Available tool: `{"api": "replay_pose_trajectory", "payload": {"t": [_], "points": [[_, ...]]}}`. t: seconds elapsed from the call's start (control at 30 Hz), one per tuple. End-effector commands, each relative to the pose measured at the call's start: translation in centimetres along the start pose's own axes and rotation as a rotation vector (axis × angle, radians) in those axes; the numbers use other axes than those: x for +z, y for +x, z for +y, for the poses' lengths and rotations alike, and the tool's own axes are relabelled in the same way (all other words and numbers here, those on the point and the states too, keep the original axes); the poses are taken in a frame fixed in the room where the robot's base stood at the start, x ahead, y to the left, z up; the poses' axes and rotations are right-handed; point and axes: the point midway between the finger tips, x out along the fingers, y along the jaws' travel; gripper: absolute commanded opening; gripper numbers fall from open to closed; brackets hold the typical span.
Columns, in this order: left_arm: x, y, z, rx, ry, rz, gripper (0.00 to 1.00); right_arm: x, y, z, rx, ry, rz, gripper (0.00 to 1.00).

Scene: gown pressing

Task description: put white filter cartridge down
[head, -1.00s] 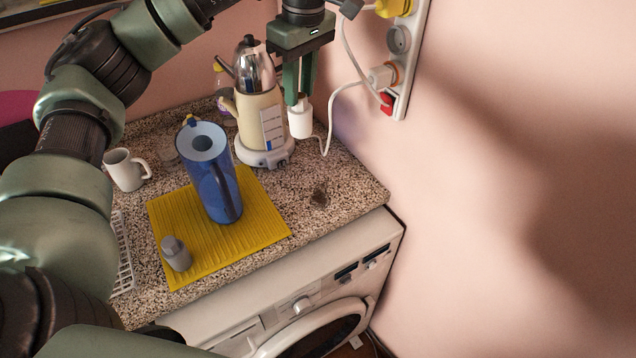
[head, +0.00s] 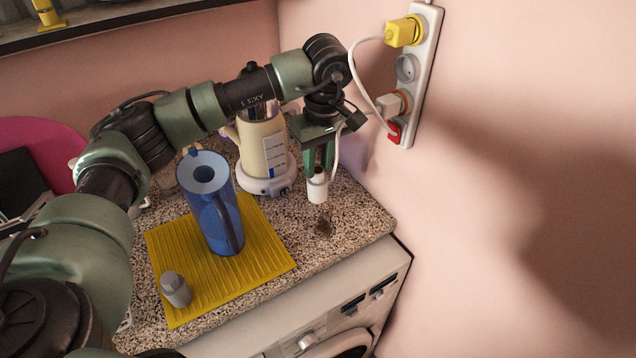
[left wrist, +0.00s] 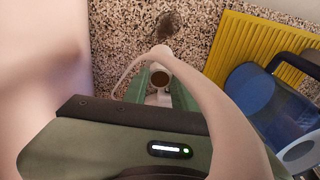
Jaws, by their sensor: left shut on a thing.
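My left gripper (head: 318,170) is shut on the white filter cartridge (head: 317,190), a small white cylinder held upright below the fingers. In the head view it hangs over the right part of the speckled counter; I cannot tell exactly how far above the surface it is. In the left wrist view the cartridge (left wrist: 160,79) shows between the fingers, its top dark and round. My right gripper is not in view.
A cream kettle (head: 262,150) stands behind. A dark patch (head: 324,227) lies on the counter (head: 358,222) in front of the cartridge. The pink wall and power strip (head: 424,75) are at right.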

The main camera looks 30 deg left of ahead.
Motion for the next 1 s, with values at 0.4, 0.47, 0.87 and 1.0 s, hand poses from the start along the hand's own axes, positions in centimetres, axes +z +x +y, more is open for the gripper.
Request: {"api": "replay_pose_trajectory", "payload": {"t": [0.4,0.47,0.87,1.0], "points": [[0.7,5.0,-0.1,-0.002,-0.001,-0.002,0.00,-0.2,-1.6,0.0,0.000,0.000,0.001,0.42],[0.8,5.9,-0.1,-0.002,-0.001,-0.002,0.00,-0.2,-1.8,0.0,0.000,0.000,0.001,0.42],[0.9,7.1,0.0,0.001,-0.001,0.000,0.00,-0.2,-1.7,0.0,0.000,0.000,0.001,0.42],[0.9,7.2,0.0,0.001,-0.001,0.000,0.40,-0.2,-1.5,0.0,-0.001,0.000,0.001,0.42]]}}
